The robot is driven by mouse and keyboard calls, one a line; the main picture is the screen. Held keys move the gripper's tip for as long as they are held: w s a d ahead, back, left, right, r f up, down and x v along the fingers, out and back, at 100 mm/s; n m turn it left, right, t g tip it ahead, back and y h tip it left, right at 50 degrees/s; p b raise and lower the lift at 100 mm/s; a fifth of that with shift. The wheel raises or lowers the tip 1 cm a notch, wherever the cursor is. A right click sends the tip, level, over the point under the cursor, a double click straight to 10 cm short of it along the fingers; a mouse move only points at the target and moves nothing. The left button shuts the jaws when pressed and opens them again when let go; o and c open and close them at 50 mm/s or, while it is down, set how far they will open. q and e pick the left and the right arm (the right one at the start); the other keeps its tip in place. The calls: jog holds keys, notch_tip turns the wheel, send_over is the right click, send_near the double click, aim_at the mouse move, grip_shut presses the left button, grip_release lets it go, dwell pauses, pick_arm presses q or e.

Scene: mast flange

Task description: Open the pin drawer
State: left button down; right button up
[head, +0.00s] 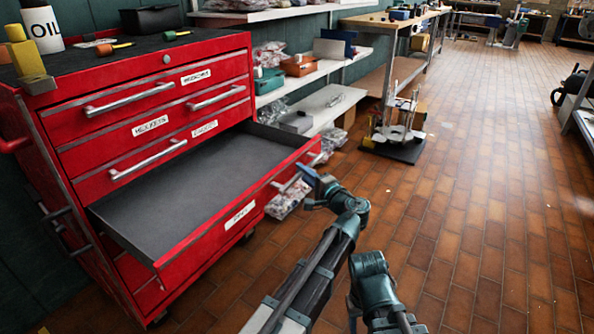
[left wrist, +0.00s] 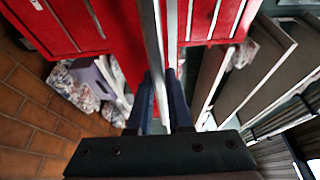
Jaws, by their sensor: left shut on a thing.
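The red tool cabinet (head: 120,175) stands at the left. One lower drawer (head: 200,245) is pulled far out; its dark floor (head: 200,185) looks empty. A white label (head: 240,214) on its front is too small to read surely. Its bar handle (head: 284,185) is on the front face. My left gripper (head: 312,178) is at the right end of this handle. In the left wrist view, the left gripper's two dark fingers (left wrist: 162,105) are shut on the metal handle bar (left wrist: 153,45). My right gripper's fingers do not show; only part of that arm is seen.
The upper drawers (head: 150,120) are shut. An oil bottle (head: 42,25) and small tools stand on the cabinet top. Shelves with bins (head: 300,65) are behind it. A dark-based stand (head: 395,148) is on the floor. The tiled floor (head: 480,200) at the right is clear.

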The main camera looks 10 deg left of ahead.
pick_arm(q)
jog(key=shift+s+d, duration=0.15)
jog(key=shift+d, duration=0.2)
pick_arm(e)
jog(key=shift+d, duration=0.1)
pick_arm(q)
jog(key=c, duration=0.8)
grip_release()
jog(key=shift+c, duration=0.2)
jog(key=shift+s, duration=0.1)
